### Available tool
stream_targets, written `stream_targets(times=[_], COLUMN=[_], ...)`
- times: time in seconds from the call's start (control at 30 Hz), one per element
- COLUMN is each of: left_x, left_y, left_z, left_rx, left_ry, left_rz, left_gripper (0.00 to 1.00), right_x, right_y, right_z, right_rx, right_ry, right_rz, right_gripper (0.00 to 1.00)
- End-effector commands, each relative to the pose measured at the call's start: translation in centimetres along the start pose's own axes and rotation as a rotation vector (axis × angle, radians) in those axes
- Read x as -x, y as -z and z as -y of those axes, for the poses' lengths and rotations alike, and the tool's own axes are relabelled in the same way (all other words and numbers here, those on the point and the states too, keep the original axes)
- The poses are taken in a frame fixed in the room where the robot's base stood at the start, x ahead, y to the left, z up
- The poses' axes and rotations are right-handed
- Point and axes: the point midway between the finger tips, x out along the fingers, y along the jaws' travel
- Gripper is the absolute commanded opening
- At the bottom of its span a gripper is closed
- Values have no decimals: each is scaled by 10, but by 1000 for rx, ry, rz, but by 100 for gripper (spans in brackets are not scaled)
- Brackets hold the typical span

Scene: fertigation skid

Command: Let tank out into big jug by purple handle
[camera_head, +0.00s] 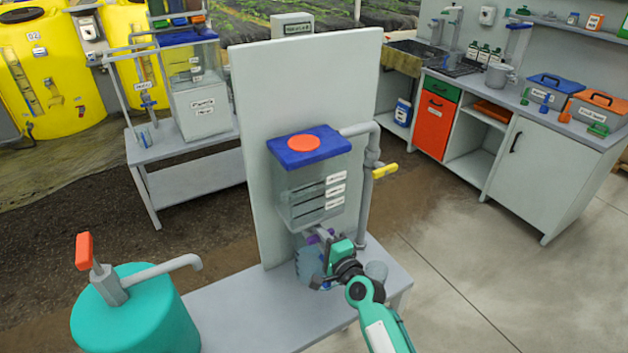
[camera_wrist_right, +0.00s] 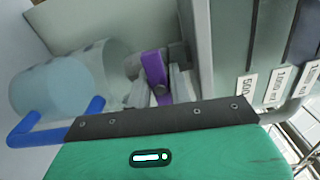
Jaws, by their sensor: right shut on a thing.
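The clear tank (camera_head: 312,200), with a blue lid and level labels, is fixed on an upright grey panel. The purple handle (camera_head: 314,238) is at the tap under the tank; it also shows in the wrist view (camera_wrist_right: 154,72). My right gripper (camera_head: 325,240) is shut on the purple handle, its grey fingers beside it in the wrist view. The big clear jug (camera_head: 306,264) stands below the tap, partly hidden by my gripper; in the wrist view it shows (camera_wrist_right: 55,88) with a blue handle (camera_wrist_right: 60,130). I cannot tell whether liquid is flowing.
A smaller clear cup (camera_head: 377,270) stands on the bench (camera_head: 250,310) right of the jug, close to my right wrist. A grey pipe with a yellow handle (camera_head: 385,171) runs down beside the tank. A teal pump tank (camera_head: 135,315) stands at the front left.

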Motion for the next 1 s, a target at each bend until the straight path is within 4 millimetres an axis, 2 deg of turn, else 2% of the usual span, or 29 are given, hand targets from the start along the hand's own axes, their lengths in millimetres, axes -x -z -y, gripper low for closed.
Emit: stream_targets(times=[0.03, 0.07, 0.13, 0.17, 0.47, 1.0], left_x=[0, 0, 0, 0, 1, 11], left_y=[0, 0, 0, 0, 0, 1], left_z=[0, 0, 0, 0, 0, 0], left_rx=[0, 0, 0, 0, 0, 0], left_ry=[0, 0, 0, 0, 0, 0], left_rz=[0, 0, 0, 0, 0, 0], left_gripper=[36, 36, 36, 36, 36, 36], right_x=[0, 0, 0, 0, 2, 55], right_y=[0, 0, 0, 0, 0, 0], right_z=[-1, -1, -1, -1, 0, 0], right_rx=[0, 1, 2, 2, 5, 7], right_ry=[-1, -1, -1, -1, -1, -3], right_rz=[0, 0, 0, 0, 0, 0], right_gripper=[1, 27, 40, 44, 44, 44])
